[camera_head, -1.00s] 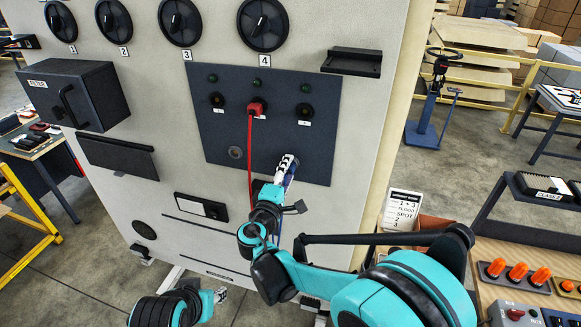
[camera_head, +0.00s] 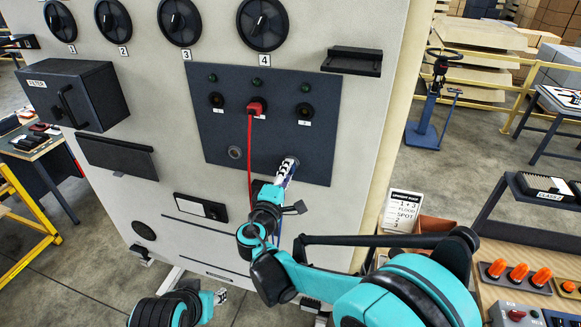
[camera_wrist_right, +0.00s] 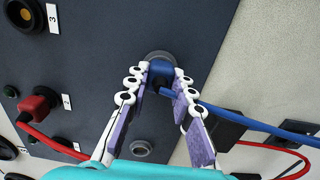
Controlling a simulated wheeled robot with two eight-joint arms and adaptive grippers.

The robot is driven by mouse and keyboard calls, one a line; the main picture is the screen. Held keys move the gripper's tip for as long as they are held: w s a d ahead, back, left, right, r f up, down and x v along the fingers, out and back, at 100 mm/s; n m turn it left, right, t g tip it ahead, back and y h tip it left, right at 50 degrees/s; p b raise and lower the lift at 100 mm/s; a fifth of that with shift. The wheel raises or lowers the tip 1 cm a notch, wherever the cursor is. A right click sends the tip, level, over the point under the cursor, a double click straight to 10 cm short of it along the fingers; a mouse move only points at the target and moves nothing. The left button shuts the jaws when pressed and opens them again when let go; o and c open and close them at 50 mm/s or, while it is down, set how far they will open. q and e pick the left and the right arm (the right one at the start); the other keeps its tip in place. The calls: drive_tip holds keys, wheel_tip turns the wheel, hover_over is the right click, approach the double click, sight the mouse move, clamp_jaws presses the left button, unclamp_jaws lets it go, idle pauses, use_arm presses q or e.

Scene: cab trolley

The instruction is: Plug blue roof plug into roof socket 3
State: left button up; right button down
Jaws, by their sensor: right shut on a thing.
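The blue roof plug (camera_wrist_right: 161,73) sits at a grey round holder (camera_wrist_right: 160,56) low on the dark panel, its blue cable running right in the wrist view. My right gripper (camera_wrist_right: 162,80) is shut on the plug, one finger on each side. In the head view my right gripper (camera_head: 285,170) is at the panel's lower right and hides the plug. Roof socket 3 (camera_head: 304,111), black and round, is empty above it; it also shows in the wrist view (camera_wrist_right: 24,14). My left gripper (camera_head: 220,296) is low, away from the panel, too small to judge.
A red plug (camera_head: 256,108) with a hanging red cable fills the middle socket. The left socket (camera_head: 217,100) and a second grey holder (camera_head: 235,152) are empty. A dark ledge (camera_head: 352,62) sticks out at upper right. The panel between holder and socket 3 is clear.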

use_arm(q)
drive_tip(key=shift+f, duration=0.25)
use_arm(e)
drive_tip(key=shift+v, duration=2.95)
